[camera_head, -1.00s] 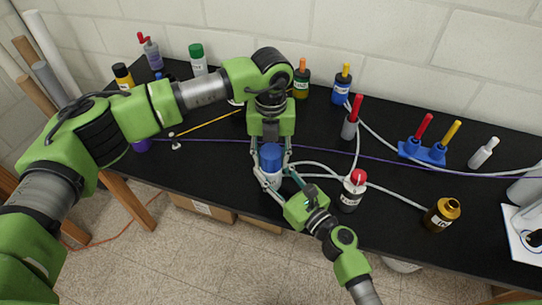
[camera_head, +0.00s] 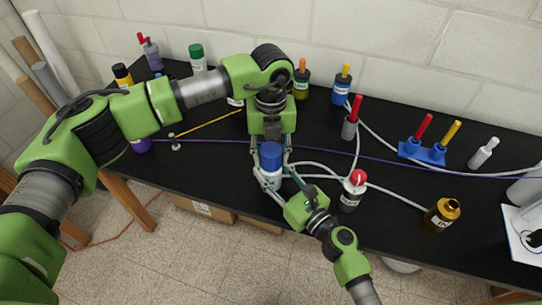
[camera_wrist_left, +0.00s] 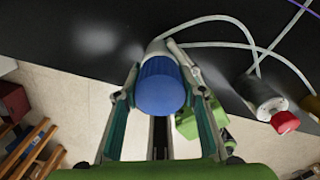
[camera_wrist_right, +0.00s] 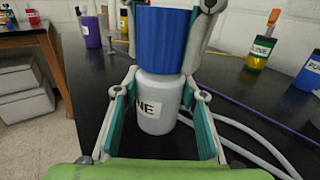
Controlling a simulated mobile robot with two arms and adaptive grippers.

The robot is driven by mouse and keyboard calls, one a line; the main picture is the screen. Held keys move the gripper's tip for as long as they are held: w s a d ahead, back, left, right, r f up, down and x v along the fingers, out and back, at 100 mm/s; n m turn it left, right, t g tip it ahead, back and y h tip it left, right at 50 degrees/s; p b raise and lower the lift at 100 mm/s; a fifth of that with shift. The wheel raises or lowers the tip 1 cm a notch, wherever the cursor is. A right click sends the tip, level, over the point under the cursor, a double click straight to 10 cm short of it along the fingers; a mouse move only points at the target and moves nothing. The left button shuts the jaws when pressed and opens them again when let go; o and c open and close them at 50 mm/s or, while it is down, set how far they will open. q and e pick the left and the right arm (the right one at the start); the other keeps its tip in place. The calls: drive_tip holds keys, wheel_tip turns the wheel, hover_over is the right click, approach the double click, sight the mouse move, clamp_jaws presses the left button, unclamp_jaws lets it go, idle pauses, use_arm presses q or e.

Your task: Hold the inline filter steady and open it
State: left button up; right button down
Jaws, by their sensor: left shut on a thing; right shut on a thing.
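The inline filter stands upright near the table's front edge, with a white body (camera_head: 270,179) and a ribbed blue cap (camera_head: 271,155). The cap (camera_wrist_left: 160,86) fills the middle of the left wrist view. My left gripper (camera_head: 271,150) comes from the back with its fingers shut on the cap's sides. My right gripper (camera_head: 271,181) comes from the front and is shut around the white body (camera_wrist_right: 156,88). In the right wrist view the cap (camera_wrist_right: 160,40) sits on the body with no clear gap; part of the label is hidden.
A white bottle with a red cap (camera_head: 355,178) stands close on the right, with pale tubes (camera_head: 325,177) beside the filter. An amber bottle (camera_head: 440,216) and a blue holder (camera_head: 424,152) are further right. The black table (camera_head: 215,165) is mostly clear to the left.

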sight(271, 149)
use_arm(q)
drive_tip(key=shift+r, duration=0.75)
drive_tip(key=shift+r, duration=2)
use_arm(e)
drive_tip(key=c, duration=1.2)
unclamp_jaws()
